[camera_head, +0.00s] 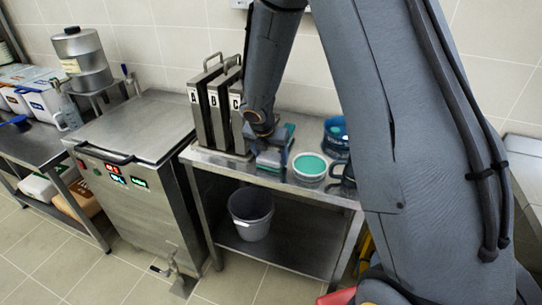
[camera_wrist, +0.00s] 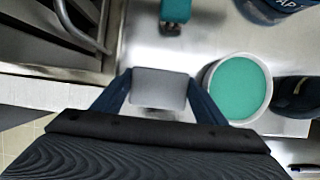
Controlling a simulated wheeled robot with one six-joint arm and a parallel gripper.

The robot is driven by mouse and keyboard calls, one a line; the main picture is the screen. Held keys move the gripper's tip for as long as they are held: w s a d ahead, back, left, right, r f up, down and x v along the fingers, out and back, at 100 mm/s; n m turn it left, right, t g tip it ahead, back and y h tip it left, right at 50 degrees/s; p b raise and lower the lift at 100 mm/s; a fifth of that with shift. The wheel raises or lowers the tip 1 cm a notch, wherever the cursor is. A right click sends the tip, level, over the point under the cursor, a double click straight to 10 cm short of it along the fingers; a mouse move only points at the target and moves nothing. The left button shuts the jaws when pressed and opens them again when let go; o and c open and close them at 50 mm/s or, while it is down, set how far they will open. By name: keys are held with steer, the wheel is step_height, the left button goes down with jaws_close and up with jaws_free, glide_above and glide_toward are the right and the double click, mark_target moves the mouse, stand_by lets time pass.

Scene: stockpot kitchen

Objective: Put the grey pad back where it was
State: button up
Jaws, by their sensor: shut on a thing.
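The grey pad (camera_wrist: 160,88) is a flat grey rectangle between the two fingers of my gripper (camera_wrist: 158,97) in the wrist view. My gripper is shut on it from both sides. In the head view my gripper (camera_head: 268,158) is low over the steel table (camera_head: 230,163), just right of the labelled holders, and largely hides the pad. I cannot tell whether the pad touches the tabletop. The upright metal holders marked A (camera_head: 198,112), B (camera_head: 217,110) and C (camera_head: 237,112) stand at the table's left end.
A teal block-like item (camera_wrist: 175,10) lies beyond the pad. A white tub with teal contents (camera_head: 310,167) is right of my gripper. A blue container (camera_head: 336,137) and a dark mug (camera_head: 345,178) stand farther right. A bucket (camera_head: 251,214) sits on the lower shelf.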

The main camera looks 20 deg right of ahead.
steer(key=o, duration=1)
steer(key=shift+c, duration=0.2)
steer(key=shift+a+r, duration=0.1)
steer(key=shift+r, duration=0.35)
steer(key=v, duration=1.1)
steer(key=s+d+f+m+g+y, duration=0.1)
steer(key=s+d+m+g+y, duration=0.1)
steer(key=s+m, duration=1.9)
steer(key=m, duration=0.7)
steer(key=shift+s+d+f+m+y, duration=0.2)
steer(key=shift+s+d+m+y, duration=0.05)
steer(key=shift+s+m+y, duration=0.15)
